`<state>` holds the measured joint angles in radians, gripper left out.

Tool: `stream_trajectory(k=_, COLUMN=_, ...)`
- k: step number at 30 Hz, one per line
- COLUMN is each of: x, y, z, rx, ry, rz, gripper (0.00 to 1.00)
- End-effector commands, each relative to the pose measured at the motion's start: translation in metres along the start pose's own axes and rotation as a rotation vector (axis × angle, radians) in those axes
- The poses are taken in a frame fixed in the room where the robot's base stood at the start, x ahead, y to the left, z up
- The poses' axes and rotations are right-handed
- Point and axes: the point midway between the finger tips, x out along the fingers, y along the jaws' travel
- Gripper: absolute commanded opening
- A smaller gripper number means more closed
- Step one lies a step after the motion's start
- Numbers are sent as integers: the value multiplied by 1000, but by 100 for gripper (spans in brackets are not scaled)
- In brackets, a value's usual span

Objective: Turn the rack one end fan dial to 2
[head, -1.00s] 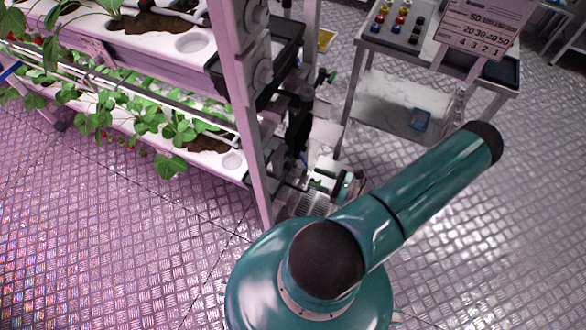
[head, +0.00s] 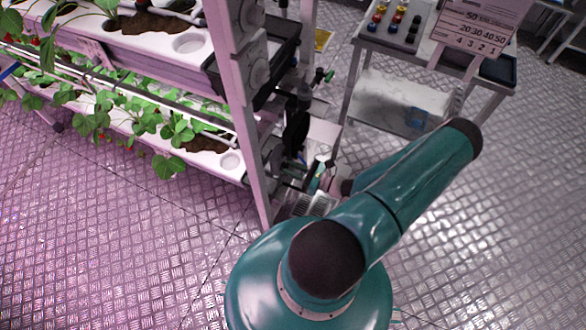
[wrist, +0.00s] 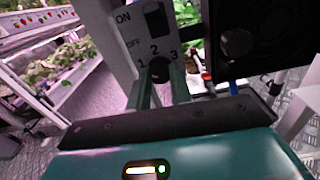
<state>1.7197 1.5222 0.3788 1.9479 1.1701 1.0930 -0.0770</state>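In the wrist view, a pale control panel (wrist: 118,45) on the rack end carries a dark switch marked ON and a black dial (wrist: 158,66) with the numbers 1, 2 and 3 around it. The 2 is above the dial, the 1 to its left and the 3 to its right. My gripper (wrist: 160,76) has its two green fingers apart, one on each side of the dial. I cannot tell whether they touch it. The dial's pointer is too dark to read. In the head view my arm hides most of the gripper, and the dial cannot be made out.
The plant rack (head: 240,120) stands at left with strawberry gutters. A metal cart (head: 346,95) with coloured knobs and a number sign (head: 478,25) stands behind at right. A dark fan housing (wrist: 262,40) is right of the panel. The floor at left and right is clear.

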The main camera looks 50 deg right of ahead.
Motion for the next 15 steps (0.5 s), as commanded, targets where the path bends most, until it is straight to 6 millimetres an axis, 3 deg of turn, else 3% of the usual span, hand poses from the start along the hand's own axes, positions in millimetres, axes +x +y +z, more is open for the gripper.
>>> stream_trajectory(k=2, x=0, y=0, z=0, rx=0, ry=0, rz=0, gripper=0)
stream_trajectory(k=15, x=0, y=0, z=0, rx=72, ry=-2, rz=0, gripper=0)
